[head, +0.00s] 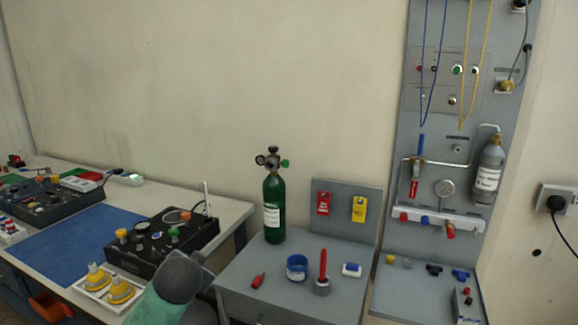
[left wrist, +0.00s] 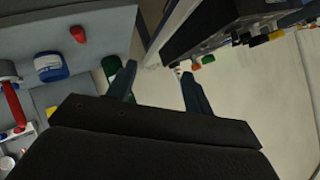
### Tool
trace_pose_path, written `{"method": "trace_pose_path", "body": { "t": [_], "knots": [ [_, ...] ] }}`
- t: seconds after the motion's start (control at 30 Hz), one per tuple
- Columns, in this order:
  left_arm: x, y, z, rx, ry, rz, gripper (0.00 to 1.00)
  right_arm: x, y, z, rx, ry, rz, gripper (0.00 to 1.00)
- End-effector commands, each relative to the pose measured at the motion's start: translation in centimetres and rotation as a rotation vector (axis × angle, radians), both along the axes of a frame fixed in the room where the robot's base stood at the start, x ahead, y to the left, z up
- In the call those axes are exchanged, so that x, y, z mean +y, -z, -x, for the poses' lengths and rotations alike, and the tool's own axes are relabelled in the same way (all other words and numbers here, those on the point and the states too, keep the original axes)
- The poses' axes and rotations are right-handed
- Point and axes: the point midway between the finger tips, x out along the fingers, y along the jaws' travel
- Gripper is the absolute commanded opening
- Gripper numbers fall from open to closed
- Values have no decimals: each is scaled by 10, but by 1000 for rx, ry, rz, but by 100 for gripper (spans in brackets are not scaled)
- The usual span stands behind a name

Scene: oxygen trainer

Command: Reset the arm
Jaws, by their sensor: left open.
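My left gripper (left wrist: 158,72) shows in the left wrist view with its two dark fingers spread apart and nothing between them. In the head view part of my arm rises from the bottom edge, in front of the left bench and near a black control box (head: 160,240); the fingertips cannot be made out there. The black box also shows beyond the fingers in the left wrist view (left wrist: 205,28). A green oxygen cylinder (head: 273,205) stands upright on the middle grey table; part of it shows beside one finger (left wrist: 112,68). My right gripper is not in view.
The grey table (head: 315,255) holds a blue-rimmed cup (head: 297,267), a red upright tool (head: 323,265) and a small red item (head: 258,281). A tall grey panel (head: 440,150) with hoses and a grey bottle (head: 489,165) stands right. A blue mat (head: 70,245) lies left.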

Motion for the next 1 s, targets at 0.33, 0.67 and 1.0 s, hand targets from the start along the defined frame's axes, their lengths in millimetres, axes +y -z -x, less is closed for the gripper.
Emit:
{"method": "trace_pose_path", "body": {
  "t": [0.33,0.67,1.0],
  "knots": [
    [-43,84,87,181,46,195,52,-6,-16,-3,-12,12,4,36],
    [-63,155,171,346,6,330,52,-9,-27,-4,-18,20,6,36],
    [-80,231,268,556,-67,429,52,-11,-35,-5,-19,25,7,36]
  ]
}}
